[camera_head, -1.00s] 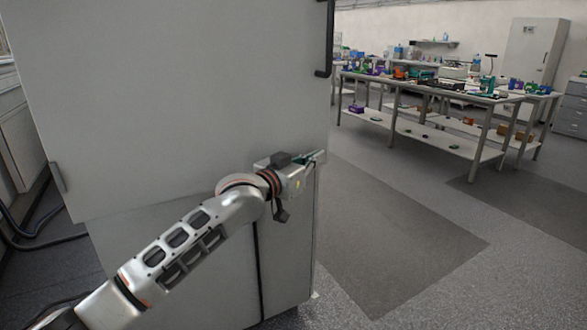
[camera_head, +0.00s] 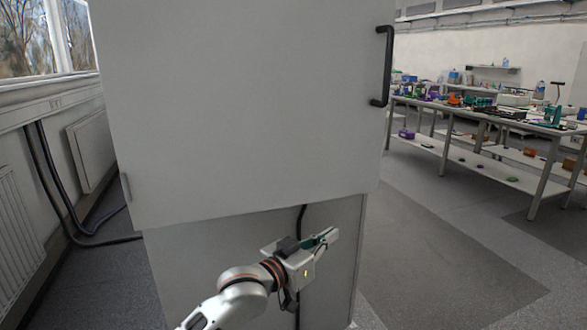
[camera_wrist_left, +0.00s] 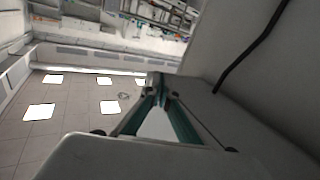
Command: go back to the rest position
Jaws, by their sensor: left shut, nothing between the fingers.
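My left gripper (camera_head: 328,238) is in front of the lower part of a large grey cabinet (camera_head: 240,110), low in the head view. Its fingers point right and are shut with nothing between them. In the left wrist view the gripper (camera_wrist_left: 158,82) shows its fingers meeting at the tips, with a pale cabinet surface close on the right. I cannot tell whether the gripper touches the cabinet. My right gripper is not in view.
The cabinet has a black handle (camera_head: 384,66) at its upper right edge. A long workbench (camera_head: 480,112) with many small items stands at the back right. A radiator (camera_head: 92,148) and black cables (camera_head: 62,196) are on the left. The floor (camera_head: 440,250) at right is clear.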

